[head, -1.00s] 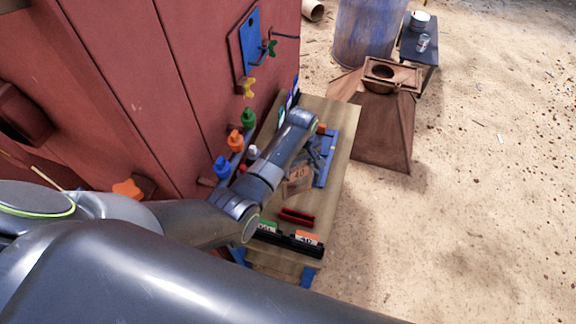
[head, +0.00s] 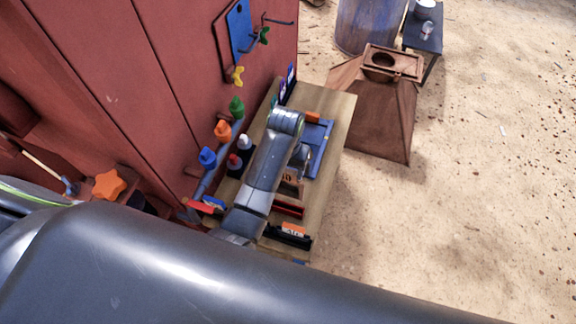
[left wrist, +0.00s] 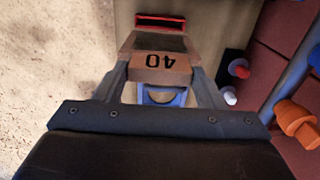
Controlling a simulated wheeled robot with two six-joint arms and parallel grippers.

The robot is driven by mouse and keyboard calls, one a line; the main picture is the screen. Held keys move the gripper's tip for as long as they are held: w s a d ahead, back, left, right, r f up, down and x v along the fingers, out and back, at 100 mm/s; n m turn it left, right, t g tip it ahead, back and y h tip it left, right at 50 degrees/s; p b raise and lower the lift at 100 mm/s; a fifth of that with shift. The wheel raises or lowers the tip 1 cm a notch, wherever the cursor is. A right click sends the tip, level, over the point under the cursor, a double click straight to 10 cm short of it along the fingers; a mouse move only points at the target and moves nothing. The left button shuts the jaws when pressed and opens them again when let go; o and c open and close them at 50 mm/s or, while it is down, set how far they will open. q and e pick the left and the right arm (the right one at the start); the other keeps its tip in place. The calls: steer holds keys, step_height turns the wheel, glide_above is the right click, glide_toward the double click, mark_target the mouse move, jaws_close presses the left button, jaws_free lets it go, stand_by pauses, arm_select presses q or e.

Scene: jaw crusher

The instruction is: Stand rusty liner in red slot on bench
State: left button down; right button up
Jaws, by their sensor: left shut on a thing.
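The rusty liner (left wrist: 160,68), a brown block marked 40, is between the two fingers of my left gripper (left wrist: 163,78) in the left wrist view. The gripper is shut on it. The mark reads upside down there. In the head view the liner (head: 291,185) shows only partly past my left arm, with the left gripper (head: 298,162) beside it. The red slot (left wrist: 160,20) lies beyond the liner in the wrist view, and nothing is seen in it. In the head view the red slot (head: 289,209) is on the wooden bench (head: 332,130). My right gripper is not in view.
A black rack with an orange label (head: 288,236) stands near the slot at the bench's near end. A blue tray (head: 319,145) lies behind the gripper. Coloured knobs (head: 222,131) line the red machine wall (head: 90,70). Sandy ground is open to the right.

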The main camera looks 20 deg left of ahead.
mark_target(286, 183)
arm_select(q)
steer(key=shift+r, duration=0.1)
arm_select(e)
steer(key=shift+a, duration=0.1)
